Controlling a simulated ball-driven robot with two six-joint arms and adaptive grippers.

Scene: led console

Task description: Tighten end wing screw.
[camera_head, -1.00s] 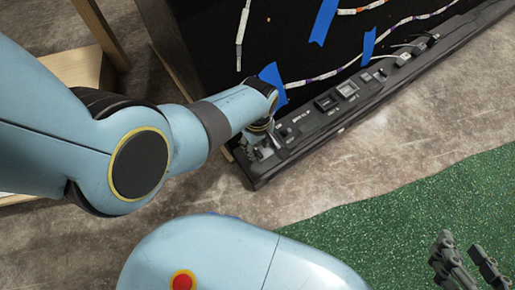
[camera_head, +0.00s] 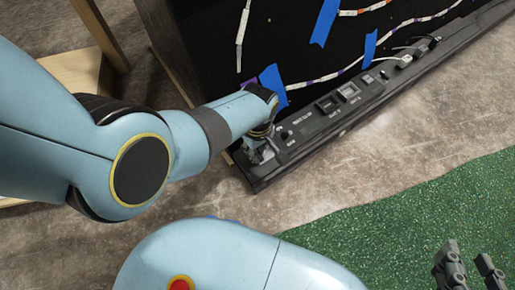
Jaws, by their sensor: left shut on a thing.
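The console (camera_head: 335,113) is a long black bar that runs from the lower middle up to the right, with switches and sockets along its top. My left gripper (camera_head: 261,155) is at the bar's near left end, partly hidden by its own wrist. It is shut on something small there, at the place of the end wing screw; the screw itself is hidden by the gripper. My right gripper (camera_head: 470,272) is at the lower right corner over the green mat, with its two fingers apart and nothing between them. It is partly cut off by the picture edge.
A black panel (camera_head: 290,40) with LED strips and blue tape (camera_head: 325,20) stands behind the bar. A wooden stand (camera_head: 78,72) is at the upper left. A green mat (camera_head: 400,220) covers the lower right; bare floor lies between it and the bar.

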